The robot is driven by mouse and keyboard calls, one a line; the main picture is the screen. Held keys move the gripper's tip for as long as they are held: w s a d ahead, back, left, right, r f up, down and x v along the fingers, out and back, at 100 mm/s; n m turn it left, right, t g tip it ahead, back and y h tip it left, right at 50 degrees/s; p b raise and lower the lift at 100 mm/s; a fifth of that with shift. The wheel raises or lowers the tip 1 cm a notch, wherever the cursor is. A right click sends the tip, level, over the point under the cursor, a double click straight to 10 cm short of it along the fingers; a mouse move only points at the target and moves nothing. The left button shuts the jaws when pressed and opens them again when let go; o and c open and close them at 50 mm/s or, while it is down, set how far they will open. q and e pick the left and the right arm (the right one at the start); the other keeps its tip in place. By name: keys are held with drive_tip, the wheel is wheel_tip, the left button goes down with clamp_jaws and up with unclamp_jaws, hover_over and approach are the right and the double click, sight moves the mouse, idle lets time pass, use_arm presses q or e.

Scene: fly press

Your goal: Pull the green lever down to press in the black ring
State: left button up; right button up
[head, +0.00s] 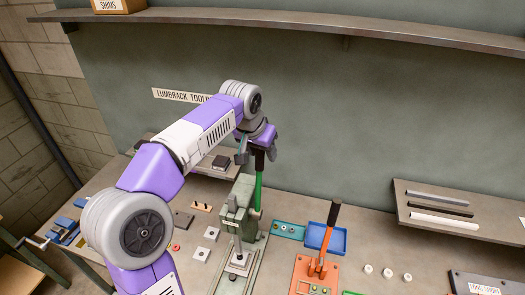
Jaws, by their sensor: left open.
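The green press (236,210) stands on the bench in the middle of the head view. Its green lever (258,192) stands nearly upright on the press's right side, with a black grip (260,161) on top. My left gripper (256,151) is open at the top of the lever, close to the black grip. One grey finger shows just left of the grip; I cannot tell whether it touches. A small pale block (238,261) sits on the press base under the ram. The black ring is too small or hidden to make out. My right gripper is not in view.
An orange press (313,268) with an upright orange lever (329,225) stands to the right, before a blue tray (334,240). White rings (387,272) lie further right. A raised rack (475,234) holds rods. A blue vise (66,230) is at left. A wall shelf (300,22) runs above.

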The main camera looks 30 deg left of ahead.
use_arm(q)
drive_tip(key=shift+s+f, duration=0.15)
drive_tip(key=shift+s, duration=0.05)
drive_tip(key=shift+w, duration=0.2)
drive_tip(key=c, duration=0.5)
clamp_jaws()
